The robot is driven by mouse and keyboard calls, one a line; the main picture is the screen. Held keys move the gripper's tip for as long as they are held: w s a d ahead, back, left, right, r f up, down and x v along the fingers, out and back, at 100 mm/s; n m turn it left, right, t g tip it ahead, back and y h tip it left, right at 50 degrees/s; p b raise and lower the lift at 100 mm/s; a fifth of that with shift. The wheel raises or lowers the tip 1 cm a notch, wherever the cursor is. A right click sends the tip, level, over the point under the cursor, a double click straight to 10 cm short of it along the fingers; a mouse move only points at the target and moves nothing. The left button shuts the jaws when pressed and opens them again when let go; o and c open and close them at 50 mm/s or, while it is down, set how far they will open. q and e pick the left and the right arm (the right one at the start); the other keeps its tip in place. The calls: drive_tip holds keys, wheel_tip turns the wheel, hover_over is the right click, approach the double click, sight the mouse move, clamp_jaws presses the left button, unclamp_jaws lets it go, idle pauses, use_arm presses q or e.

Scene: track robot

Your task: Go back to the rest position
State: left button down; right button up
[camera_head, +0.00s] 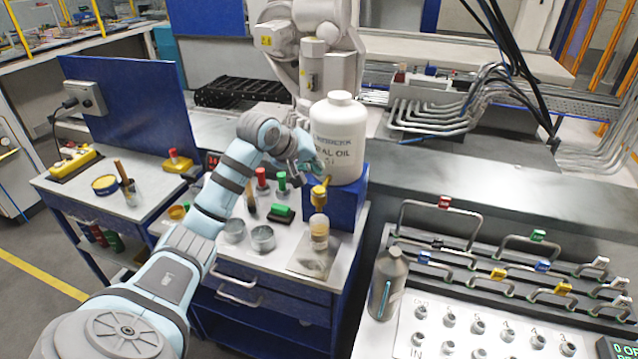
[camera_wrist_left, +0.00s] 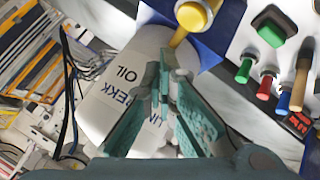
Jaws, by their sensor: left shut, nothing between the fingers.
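My left arm reaches in from the lower left in the head view. Its left gripper (camera_head: 308,166) is beside the large white oil container (camera_head: 338,138), just in front of its left side. In the left wrist view the teal fingers (camera_wrist_left: 167,65) are shut with nothing between them. The white container (camera_wrist_left: 125,90) with its "OIL" lettering lies behind them. I cannot tell if the fingers touch it. The yellow tap (camera_head: 320,192) of the container is just below the gripper, and it also shows in the left wrist view (camera_wrist_left: 195,16). My right gripper is not in view.
The container stands on a blue block (camera_head: 335,205) on a workbench. A small bottle (camera_head: 319,232), metal cups (camera_head: 263,239), and red and green handled tools (camera_head: 281,181) are close by. A grey bottle (camera_head: 387,283) and a panel with coloured handles (camera_head: 480,330) are at right.

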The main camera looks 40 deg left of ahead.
use_arm(q)
wheel_tip(320, 180, up, 3)
drive_tip(key=shift+f+p, duration=0.15)
drive_tip(key=shift+p, duration=0.7)
drive_tip(key=shift+f, duration=0.15)
